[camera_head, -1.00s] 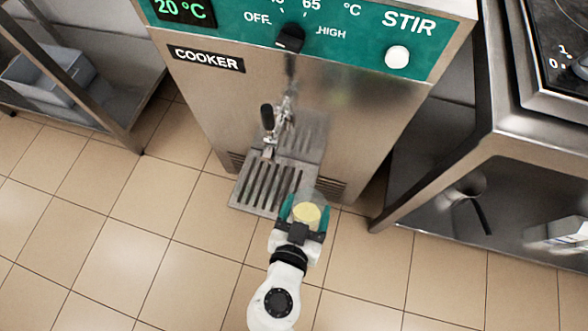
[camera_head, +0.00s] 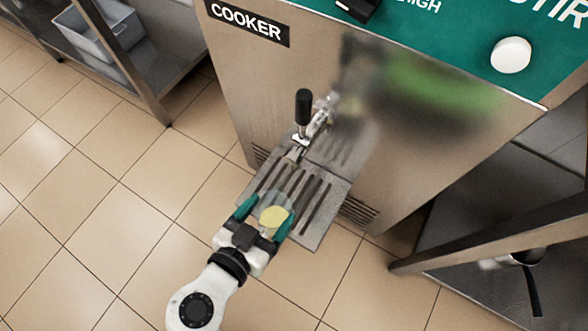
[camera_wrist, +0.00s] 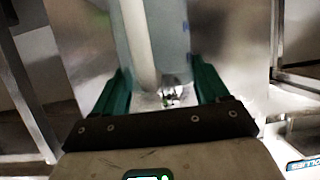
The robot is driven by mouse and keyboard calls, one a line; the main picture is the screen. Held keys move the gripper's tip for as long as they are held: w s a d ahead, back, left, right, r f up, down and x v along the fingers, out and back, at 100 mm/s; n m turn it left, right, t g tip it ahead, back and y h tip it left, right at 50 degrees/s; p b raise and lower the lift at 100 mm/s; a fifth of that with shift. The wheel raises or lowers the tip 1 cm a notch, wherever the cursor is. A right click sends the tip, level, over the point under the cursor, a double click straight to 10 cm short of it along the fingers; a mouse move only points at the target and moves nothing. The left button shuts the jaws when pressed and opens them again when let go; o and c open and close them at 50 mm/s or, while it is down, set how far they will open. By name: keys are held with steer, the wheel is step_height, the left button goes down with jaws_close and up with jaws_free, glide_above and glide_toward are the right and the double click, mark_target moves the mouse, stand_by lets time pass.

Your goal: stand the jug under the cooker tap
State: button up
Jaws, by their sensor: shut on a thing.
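The clear jug (camera_head: 272,214) has pale yellow stuff in it and seems upright. My gripper (camera_head: 264,212) is shut on it, with teal fingers on both sides. In the wrist view the jug (camera_wrist: 172,40) rises between the fingers (camera_wrist: 160,88). In the head view the jug overlaps the near left part of the slotted drip tray (camera_head: 318,222); I cannot tell whether it touches the tray. The cooker tap (camera_head: 298,145), with a black handle, is farther back, up and to the right of the jug. The cooker (camera_head: 255,75) stands behind it.
A steel table leg and shelf (camera_head: 470,245) stand to the right of the cooker. A steel rack holding a grey bin (camera_head: 100,40) is at the upper left. The tiled floor (camera_head: 110,220) on the left is clear.

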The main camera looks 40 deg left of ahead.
steer(key=b+x, duration=0.2)
steer(key=x, duration=0.8)
steer(key=shift+w+a+r+b, duration=0.15)
steer(key=shift+w+r+b, duration=0.1)
steer(key=shift+w+b, duration=0.2)
steer(key=shift+f, duration=0.1)
steer(key=o, duration=1.8)
steer(key=p+v, duration=0.3)
steer(key=v, duration=0.9)
